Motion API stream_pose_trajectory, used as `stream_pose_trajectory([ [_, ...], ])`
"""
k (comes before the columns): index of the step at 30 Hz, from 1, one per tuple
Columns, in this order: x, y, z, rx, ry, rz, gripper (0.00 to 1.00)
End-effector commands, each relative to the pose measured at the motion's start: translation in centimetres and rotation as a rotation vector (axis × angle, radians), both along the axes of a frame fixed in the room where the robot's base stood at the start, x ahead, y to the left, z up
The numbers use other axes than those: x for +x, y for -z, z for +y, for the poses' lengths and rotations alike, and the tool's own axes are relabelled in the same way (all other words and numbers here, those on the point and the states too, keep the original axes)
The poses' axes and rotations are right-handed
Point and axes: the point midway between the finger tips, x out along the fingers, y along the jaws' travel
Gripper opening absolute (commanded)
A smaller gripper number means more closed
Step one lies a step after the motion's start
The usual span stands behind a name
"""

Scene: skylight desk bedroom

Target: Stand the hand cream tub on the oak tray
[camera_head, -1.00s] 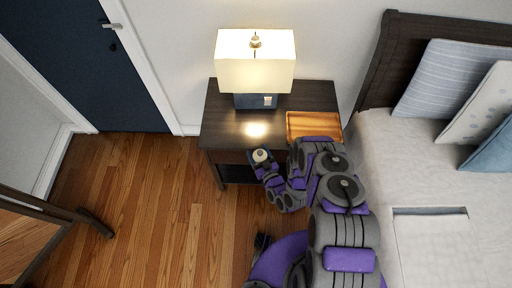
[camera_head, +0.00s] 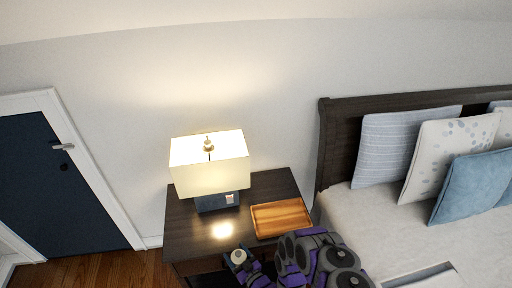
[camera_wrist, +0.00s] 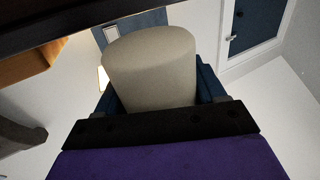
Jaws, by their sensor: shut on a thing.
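The hand cream tub (camera_head: 238,257) is a small pale cylinder with a light top, held in my gripper (camera_head: 241,261) by the front edge of the nightstand. In the wrist view the tub (camera_wrist: 150,68) fills the space between the two dark blue fingers, which are shut on it. The oak tray (camera_head: 281,217) is a shallow orange-brown rectangle on the right part of the nightstand. It looks empty and lies behind and to the right of the tub. My arm hides the space just in front of the tray.
The dark nightstand (camera_head: 188,232) carries a lit lamp (camera_head: 209,164) with a blue base, left of the tray. The bed (camera_head: 380,215) with several pillows stands close on the right. A dark blue door (camera_head: 60,190) is at the left. The nightstand top in front of the lamp is clear.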

Motion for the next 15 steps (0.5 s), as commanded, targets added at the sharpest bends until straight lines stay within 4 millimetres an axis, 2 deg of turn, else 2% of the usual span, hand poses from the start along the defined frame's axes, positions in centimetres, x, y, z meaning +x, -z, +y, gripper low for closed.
stream_pose_trajectory([
  [1, 1.8, -0.5, -1.1, -0.002, 0.016, -0.009, 0.37],
  [6, 7.3, -2.8, -4.4, -0.002, 0.068, -0.008, 0.37],
  [11, 11.6, -5.5, -7.2, -0.001, 0.126, -0.006, 0.37],
  [15, 15.0, -8.5, -9.7, 0.0, 0.186, -0.004, 0.37],
])
